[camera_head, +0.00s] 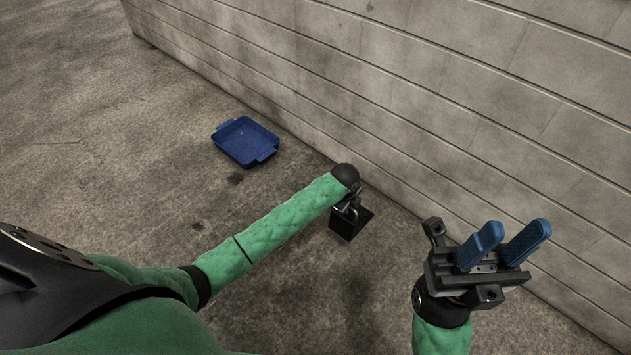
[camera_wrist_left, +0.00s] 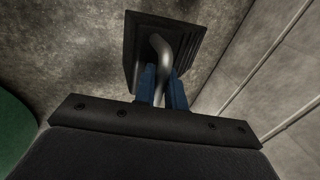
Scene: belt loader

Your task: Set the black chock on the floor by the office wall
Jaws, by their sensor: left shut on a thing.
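The black chock (camera_head: 345,226) is by the foot of the grey wall in the head view, at the end of my left arm. In the left wrist view the chock (camera_wrist_left: 190,36) shows a ridged black face and a bent metal handle (camera_wrist_left: 163,62). My left gripper (camera_wrist_left: 162,84) has its blue fingers shut on that handle. In the head view my left gripper (camera_head: 347,206) is mostly hidden behind its own wrist. I cannot tell whether the chock touches the floor. My right gripper (camera_head: 508,242) is raised at the right, its blue fingers apart with nothing between them.
The grey panelled wall (camera_head: 400,95) runs diagonally from upper left to lower right. A blue tray (camera_head: 244,142) lies on the floor near the wall, beyond my left arm. The concrete floor (camera_head: 90,110) at the left is clear.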

